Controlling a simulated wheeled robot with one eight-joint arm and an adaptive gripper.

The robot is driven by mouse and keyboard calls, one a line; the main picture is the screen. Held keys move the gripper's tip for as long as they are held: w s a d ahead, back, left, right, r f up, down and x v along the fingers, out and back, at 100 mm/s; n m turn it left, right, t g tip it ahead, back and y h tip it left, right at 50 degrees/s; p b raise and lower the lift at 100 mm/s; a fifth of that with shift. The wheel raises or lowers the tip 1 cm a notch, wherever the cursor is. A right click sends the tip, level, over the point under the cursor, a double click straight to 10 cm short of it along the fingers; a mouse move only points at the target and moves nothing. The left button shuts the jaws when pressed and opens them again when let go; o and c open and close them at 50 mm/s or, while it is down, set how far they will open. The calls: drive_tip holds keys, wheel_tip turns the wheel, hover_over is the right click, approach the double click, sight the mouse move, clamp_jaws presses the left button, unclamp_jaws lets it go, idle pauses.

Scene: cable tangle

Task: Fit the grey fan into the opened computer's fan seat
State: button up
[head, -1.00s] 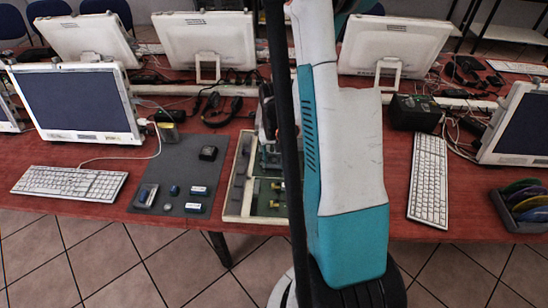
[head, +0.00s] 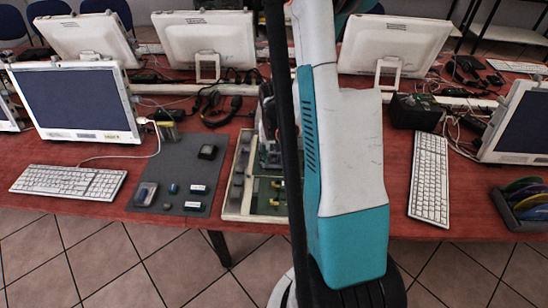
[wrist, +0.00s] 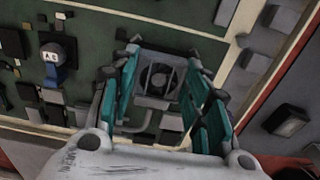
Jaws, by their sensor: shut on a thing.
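The grey fan (wrist: 160,80), a square frame with a dark round middle, shows in the wrist view between the teal fingers of my gripper (wrist: 160,70). The gripper is shut on it. The opened computer (wrist: 90,25) lies below, with a green board and a pale case rim. In the head view the computer (head: 230,207) stands on the table, its right part hidden behind my arm. The fan cannot be made out in the head view. The fan seat cannot be told apart, nor whether the fan touches the board.
A dark grey mat (head: 178,165) with several small parts lies left of the computer. Keyboards (head: 68,181) and monitors (head: 76,102) stand around. A disc rack (head: 522,205) is at the right.

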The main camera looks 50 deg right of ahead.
drive_tip(key=o, duration=0.9)
drive_tip(key=shift+s+a+f, duration=0.1)
drive_tip(key=shift+f, duration=0.15)
drive_tip(key=shift+o, duration=1.1)
drive_tip(key=shift+f, duration=0.1)
wheel_tip(320, 180, up, 12)
wheel_tip(320, 180, up, 6)
drive_tip(key=p, duration=0.4)
drive_tip(key=shift+p, duration=0.3)
